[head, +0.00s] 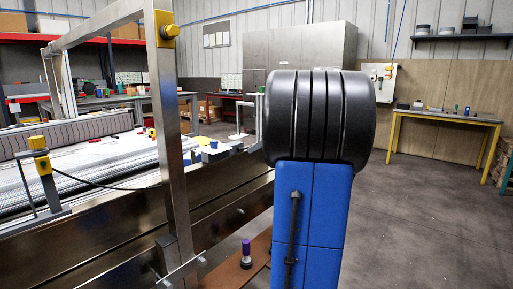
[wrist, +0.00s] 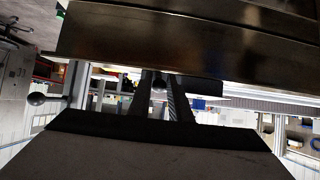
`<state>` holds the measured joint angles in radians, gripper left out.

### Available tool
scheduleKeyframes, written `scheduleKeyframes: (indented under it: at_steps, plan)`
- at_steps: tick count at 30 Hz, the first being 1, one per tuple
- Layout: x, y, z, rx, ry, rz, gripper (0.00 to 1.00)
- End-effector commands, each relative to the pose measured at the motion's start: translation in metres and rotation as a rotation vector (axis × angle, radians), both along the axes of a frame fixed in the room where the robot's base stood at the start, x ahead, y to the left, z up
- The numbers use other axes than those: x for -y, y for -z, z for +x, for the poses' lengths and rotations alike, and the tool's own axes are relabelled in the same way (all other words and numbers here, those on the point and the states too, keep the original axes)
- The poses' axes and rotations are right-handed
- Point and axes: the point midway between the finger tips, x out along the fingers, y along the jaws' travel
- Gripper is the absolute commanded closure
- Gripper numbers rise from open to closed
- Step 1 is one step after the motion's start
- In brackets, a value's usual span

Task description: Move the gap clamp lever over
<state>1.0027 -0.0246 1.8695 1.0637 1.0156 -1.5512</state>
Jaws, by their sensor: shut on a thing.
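In the wrist view my gripper (wrist: 160,90) shows as two dark fingers close together, shut on a small rounded grey knob (wrist: 158,84). I take this knob to be the end of the gap clamp lever; the rest of the lever is hidden, so its angle cannot be told. The knob sits just by the edge of a broad dark metal rail (wrist: 180,35). In the head view my own arm covers the gripper and the lever.
A black ball knob (wrist: 36,99) on a short rod stands at the left in the wrist view. In the head view a steel upright (head: 168,120) and long side rail (head: 110,255) stand left of my arm. A purple-topped item (head: 246,250) stands low beside the rail. Floor at right is clear.

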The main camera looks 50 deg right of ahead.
Motion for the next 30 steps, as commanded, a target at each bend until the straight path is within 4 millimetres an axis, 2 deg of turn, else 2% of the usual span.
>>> scheduleKeyframes:
  at_steps: [7,18,26,27,29,30]
  plan:
    - [0.000,0.003,-0.001,-0.001,0.001,0.001,0.95]
    - [0.001,0.021,-0.004,-0.001,0.002,0.001,0.95]
    - [0.001,0.023,-0.004,-0.001,0.001,0.000,0.95]
    - [0.001,0.022,-0.004,-0.001,0.001,0.001,0.75]
    - [0.001,0.022,-0.004,0.000,0.001,0.001,0.61]
    - [0.001,0.022,-0.004,0.000,0.001,0.001,0.60]
